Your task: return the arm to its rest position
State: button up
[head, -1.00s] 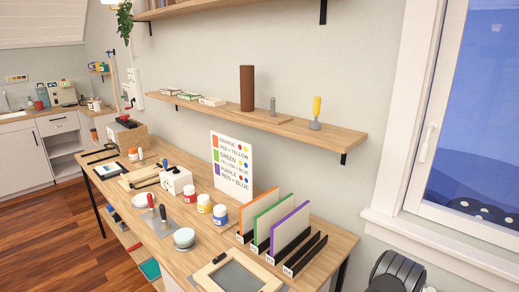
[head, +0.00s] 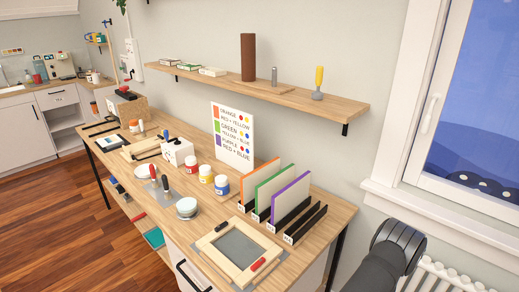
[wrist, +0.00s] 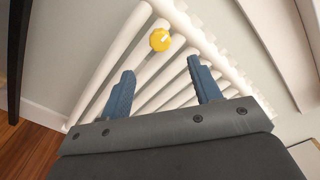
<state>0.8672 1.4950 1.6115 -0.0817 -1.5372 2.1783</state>
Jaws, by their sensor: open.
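My gripper (wrist: 162,92) shows in the wrist view with its two blue fingers spread apart. Nothing is between them, so it is open and empty. It faces a white radiator (wrist: 150,65) with a round yellow knob (wrist: 160,40) beyond the fingertips. In the head view my arm shows at the bottom right, beside the right end of the workbench (head: 335,212) and in front of the wall under the window. The gripper itself is not seen in the head view.
The bench holds a framed screen (head: 240,252), upright colored panels in a black rack (head: 278,198), several paint jars (head: 206,174) and a color chart (head: 233,135). A wall shelf (head: 300,98) runs above. The radiator (head: 445,275) stands under the window, close to my arm.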

jog(key=x, duration=1.1)
jog(key=shift+w+d, duration=0.25)
jog(key=shift+w, duration=0.05)
jog(key=n, duration=0.4)
jog(key=shift+f, duration=0.1)
jog(key=n, duration=0.3)
jog(key=shift+n, duration=0.4)
jog(key=n, duration=0.4)
jog(key=shift+n, duration=2.2)
